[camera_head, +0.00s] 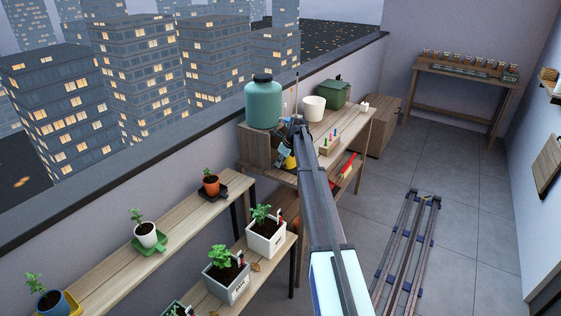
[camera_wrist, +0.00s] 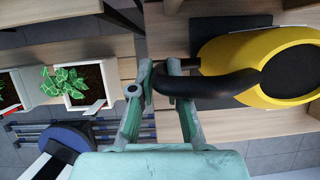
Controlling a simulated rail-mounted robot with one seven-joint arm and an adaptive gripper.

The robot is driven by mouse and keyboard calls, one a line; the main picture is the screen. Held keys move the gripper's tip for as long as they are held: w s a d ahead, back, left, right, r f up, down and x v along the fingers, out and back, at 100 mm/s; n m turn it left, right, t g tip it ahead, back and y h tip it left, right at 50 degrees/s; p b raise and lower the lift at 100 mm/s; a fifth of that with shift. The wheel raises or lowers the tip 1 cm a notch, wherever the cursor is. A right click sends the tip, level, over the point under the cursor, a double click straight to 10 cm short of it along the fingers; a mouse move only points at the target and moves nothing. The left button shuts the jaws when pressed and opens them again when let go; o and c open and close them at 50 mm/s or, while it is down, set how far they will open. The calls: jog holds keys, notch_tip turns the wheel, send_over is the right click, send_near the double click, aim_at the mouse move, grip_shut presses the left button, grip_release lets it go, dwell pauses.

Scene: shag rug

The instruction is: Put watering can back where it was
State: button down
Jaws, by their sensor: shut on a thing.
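The watering can is yellow with a black handle. In the wrist view the watering can (camera_wrist: 228,52) is at the right, with its dark top facing the camera. My gripper (camera_wrist: 163,78) is shut on the black handle (camera_wrist: 215,86). In the head view the watering can (camera_head: 289,163) is a small yellow patch at the near end of the wooden workbench (camera_head: 350,130), and my arm hides most of it. My gripper (camera_head: 290,140) is also there, small and partly hidden. I cannot tell whether the can touches a surface.
A dark flat square pad (camera_wrist: 230,22) lies behind the can in the wrist view. A teal tank (camera_head: 263,104) stands on the bench beside my gripper, with a white pot (camera_head: 314,107) and green box (camera_head: 334,93) farther back. Potted plants line the lower-left shelves (camera_head: 185,218).

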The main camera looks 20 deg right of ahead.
jog(key=c, duration=1.2)
grip_release()
jog(key=shift+o, duration=0.2)
jog(key=b+v, duration=0.2)
jog(key=v, duration=1)
